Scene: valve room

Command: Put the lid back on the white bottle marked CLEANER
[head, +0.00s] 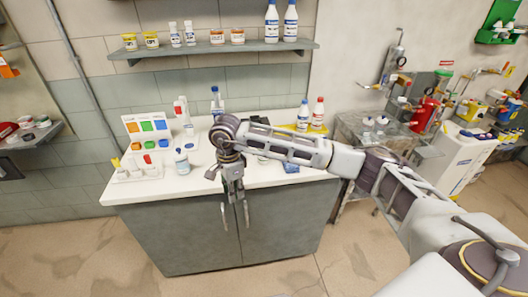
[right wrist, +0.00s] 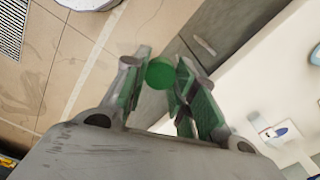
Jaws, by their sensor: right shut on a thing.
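My right gripper (head: 236,214) hangs fingers down in front of the white counter's front edge, before the grey cabinet doors. In the right wrist view my right gripper (right wrist: 162,70) is shut on a round green lid (right wrist: 160,74), held between its fingertips. I cannot make out the lid in the head view. A short white bottle with a blue label (head: 182,162) stands on the counter, left of my right gripper. Its label is too small to read, so I cannot tell whether it says CLEANER. My left gripper is not in view.
The white counter (head: 130,190) also holds a colored panel (head: 147,129), small jars at left and tall bottles (head: 303,116) at the back right. A wall shelf (head: 215,48) with bottles and jars is above. The floor in front is clear.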

